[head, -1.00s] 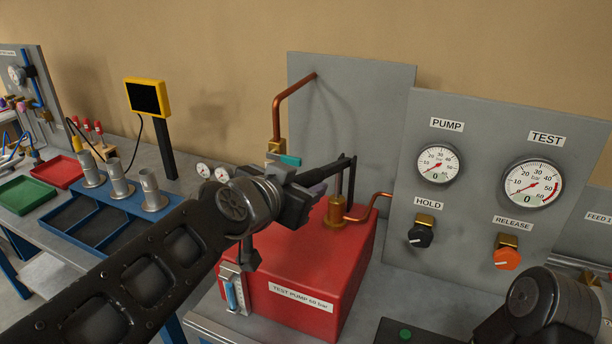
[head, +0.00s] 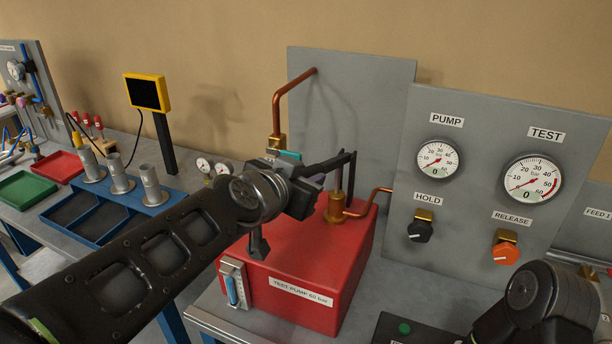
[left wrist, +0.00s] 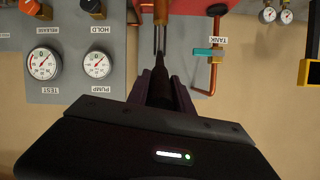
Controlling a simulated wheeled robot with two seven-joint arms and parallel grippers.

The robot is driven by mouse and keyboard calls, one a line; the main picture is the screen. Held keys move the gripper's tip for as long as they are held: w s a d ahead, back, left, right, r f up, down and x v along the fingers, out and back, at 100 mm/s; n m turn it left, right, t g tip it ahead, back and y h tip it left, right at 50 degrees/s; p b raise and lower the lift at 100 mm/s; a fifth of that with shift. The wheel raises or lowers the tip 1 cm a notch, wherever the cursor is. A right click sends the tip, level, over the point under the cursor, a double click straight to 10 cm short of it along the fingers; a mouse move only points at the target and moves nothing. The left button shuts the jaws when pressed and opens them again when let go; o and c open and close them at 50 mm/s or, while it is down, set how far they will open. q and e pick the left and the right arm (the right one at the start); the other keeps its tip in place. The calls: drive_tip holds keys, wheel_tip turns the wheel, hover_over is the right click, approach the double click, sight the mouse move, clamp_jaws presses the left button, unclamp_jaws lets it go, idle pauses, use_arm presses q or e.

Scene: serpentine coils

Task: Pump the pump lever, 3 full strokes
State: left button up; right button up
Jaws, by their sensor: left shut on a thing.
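The red test pump (head: 310,262) stands on the bench with a brass cylinder (head: 338,208) on top. Its dark pump lever (head: 334,163) runs left from the pivot above the cylinder to my left gripper. My left gripper (head: 305,190) is shut on the lever's end, partly hidden behind my wrist. In the left wrist view, the lever (left wrist: 160,88) lies between the fingers.
A grey panel carries the black HOLD knob (head: 420,231) and orange RELEASE knob (head: 506,253) right of the pump. A copper pipe (head: 292,98) rises behind the pump. A blue tray (head: 112,215) with metal cylinders is at left.

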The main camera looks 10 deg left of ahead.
use_arm(q)
clamp_jaws()
drive_tip(key=shift+r, duration=0.1)
idle(0.8)
drive_tip(key=shift+w+r+b, duration=0.2)
drive_tip(key=shift+r+b, duration=0.1)
drive_tip(key=shift+w+d+r+g+b, duration=0.1)
drive_tip(key=shift+w+r+g+b, duration=0.3)
drive_tip(key=shift+r+b, duration=0.3)
drive_tip(key=shift+w+d+r+g+y+p, duration=0.15)
drive_tip(key=shift+w+r+g+p, duration=0.15)
drive_tip(key=shift+r, duration=0.3)
drive_tip(key=shift+w+r+g+y+p, duration=0.1)
drive_tip(key=shift+r+g+y+p, duration=0.1)
drive_tip(key=shift+r+p, duration=0.3)
drive_tip(key=shift+w+d+r, duration=0.1)
drive_tip(key=shift+w+r, duration=0.05)
drive_tip(key=shift+r, duration=0.15)
drive_tip(key=shift+g, duration=0.3)
drive_tip(key=shift+r, duration=0.1)
